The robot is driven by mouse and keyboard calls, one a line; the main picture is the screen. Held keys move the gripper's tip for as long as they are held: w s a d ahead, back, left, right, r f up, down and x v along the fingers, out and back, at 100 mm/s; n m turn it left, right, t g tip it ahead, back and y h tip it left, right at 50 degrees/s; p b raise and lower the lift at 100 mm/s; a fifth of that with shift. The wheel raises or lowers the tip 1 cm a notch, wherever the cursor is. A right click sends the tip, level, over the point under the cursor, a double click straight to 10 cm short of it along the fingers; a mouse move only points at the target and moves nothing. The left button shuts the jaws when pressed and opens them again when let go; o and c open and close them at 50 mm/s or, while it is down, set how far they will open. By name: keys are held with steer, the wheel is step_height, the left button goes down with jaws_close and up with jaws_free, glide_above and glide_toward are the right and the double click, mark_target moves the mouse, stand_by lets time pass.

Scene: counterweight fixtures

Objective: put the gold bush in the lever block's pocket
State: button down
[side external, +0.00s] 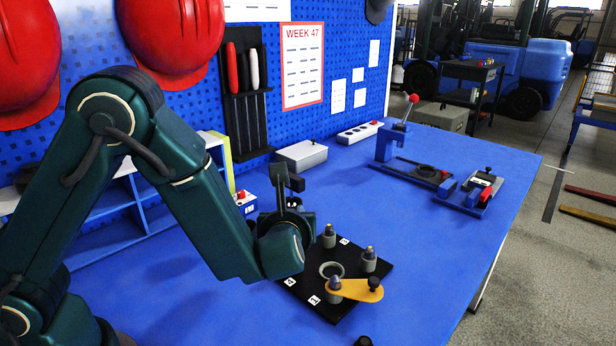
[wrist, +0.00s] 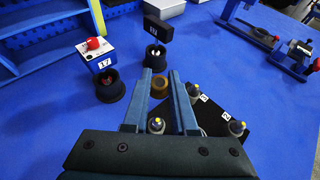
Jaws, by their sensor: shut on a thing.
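My gripper (wrist: 160,76) is shut on the gold bush (wrist: 159,87), a small brownish-gold round piece between the fingertips in the wrist view. In the side view my own arm hides the fingertips and the bush. A black plate (side external: 310,293) with number tags carries several yellow-tipped posts, a pale ring (side external: 331,270) and a yellow lever arm (side external: 357,291) with a black knob. It lies right of the fingers in the wrist view (wrist: 211,116). A blue fixture with a red-knobbed lever (side external: 386,146) stands farther back. I cannot tell which of these is the lever block.
Two black cups (wrist: 110,87) (wrist: 155,57) stand left of and beyond the fingers, with a black block (wrist: 158,30) behind. A red-button box (wrist: 96,50) and blue shelving (wrist: 50,30) are at left. A second fixture (side external: 482,188) is farther right. The bench's right side is largely clear.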

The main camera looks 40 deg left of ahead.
glide_above(333, 265)
steer(key=s+d, duration=0.2)
steer(key=f, duration=0.5)
steer(key=shift+s+a, duration=0.1)
steer(key=shift+a, duration=0.1)
steer(key=shift+f, duration=1.8)
steer(key=shift+f, duration=0.15)
steer(key=c, duration=0.7)
jaws_free()
